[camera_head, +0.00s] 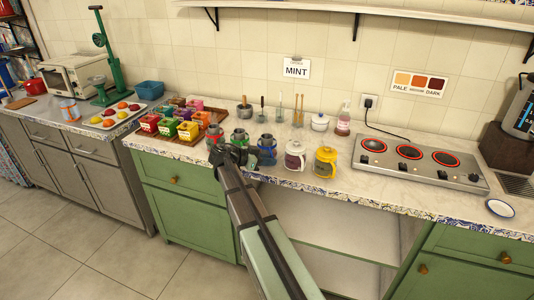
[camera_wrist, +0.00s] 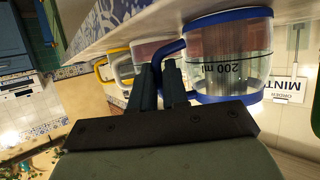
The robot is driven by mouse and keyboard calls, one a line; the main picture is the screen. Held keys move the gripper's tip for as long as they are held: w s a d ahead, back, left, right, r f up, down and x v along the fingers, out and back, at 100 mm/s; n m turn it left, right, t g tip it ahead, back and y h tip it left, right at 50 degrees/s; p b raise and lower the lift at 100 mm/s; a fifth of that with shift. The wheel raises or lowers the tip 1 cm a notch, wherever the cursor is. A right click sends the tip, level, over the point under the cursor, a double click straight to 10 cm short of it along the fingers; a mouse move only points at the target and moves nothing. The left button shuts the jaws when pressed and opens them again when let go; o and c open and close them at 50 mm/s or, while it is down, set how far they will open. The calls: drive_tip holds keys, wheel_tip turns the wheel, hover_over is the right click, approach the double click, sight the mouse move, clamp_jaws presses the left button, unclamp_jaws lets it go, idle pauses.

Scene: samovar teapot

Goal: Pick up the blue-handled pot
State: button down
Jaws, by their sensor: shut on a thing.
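The blue-handled pot (camera_head: 267,150) stands on the counter in the head view, just right of my gripper (camera_head: 246,157). In the wrist view the blue-handled pot (camera_wrist: 232,72) is close. It is a clear vessel with blue rims, a blue handle and a "200 ml" mark. The fingers of my gripper (camera_wrist: 166,78) are shut on its handle, beside the body. The fingers hide part of the handle. I cannot tell any gap between the pot's base and the counter.
A white pot (camera_head: 294,156) and a yellow pot (camera_head: 325,161) stand to the right. A green pot (camera_head: 240,137) and a red pot (camera_head: 215,134) stand to the left. A tray of colourful boxes (camera_head: 182,120) lies farther left. The stove (camera_head: 415,163) is at right.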

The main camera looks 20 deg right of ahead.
wheel_tip(320, 180, up, 10)
idle(0.8)
